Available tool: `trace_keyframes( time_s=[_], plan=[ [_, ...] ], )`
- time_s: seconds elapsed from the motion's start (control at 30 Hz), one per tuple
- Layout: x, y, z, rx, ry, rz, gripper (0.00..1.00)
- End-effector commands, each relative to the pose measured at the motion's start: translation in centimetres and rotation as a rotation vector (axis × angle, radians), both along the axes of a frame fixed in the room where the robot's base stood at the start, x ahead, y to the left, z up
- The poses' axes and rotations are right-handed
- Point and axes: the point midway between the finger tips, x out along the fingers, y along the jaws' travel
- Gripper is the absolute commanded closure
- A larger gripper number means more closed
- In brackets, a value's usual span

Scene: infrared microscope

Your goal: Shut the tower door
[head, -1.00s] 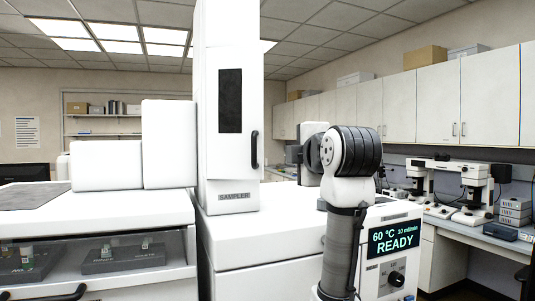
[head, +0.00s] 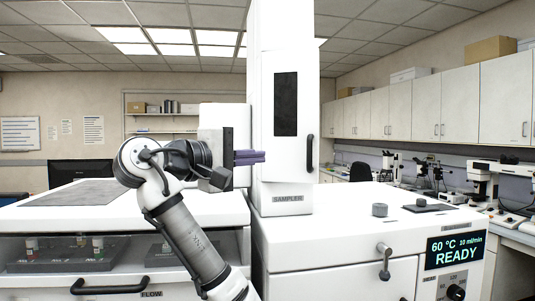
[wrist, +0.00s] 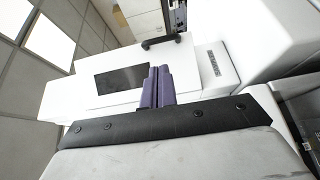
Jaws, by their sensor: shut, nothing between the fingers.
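The white sampler tower (head: 285,203) stands on the bench unit. Its tall door (head: 290,155) has a dark window and a black handle (head: 310,152) at its right edge. I cannot tell whether the door is fully closed or slightly ajar. My gripper (head: 264,156) is shut and empty, its purple fingers pointing right across the tower's left edge in the head view. In the wrist view the purple fingertips (wrist: 158,70) lie in front of the white door (wrist: 75,96), beside its dark window (wrist: 121,80). Contact cannot be judged.
A white unit with a glass-fronted bay and a black FLOW handle (head: 108,286) is at left. A READY display (head: 456,248) and a grey lever (head: 384,262) are at right. Small grey parts (head: 380,210) sit on the bench top right of the tower.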

Motion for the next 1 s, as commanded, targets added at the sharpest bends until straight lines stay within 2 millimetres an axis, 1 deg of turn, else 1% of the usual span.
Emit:
trace_keyframes(
  time_s=[0.03,0.4,0.5,0.7,1.0],
  plan=[
    [0.4,-0.8,0.4,-0.001,0.002,-0.006,1.00],
    [5.5,-6.7,0.2,0.001,0.006,-0.003,1.00],
    [6.6,-8.0,0.2,0.001,0.006,-0.001,1.00],
    [7.9,-9.5,0.0,0.000,0.004,0.000,1.00],
    [8.2,-9.8,-0.2,0.001,0.003,0.002,1.00]
  ],
)
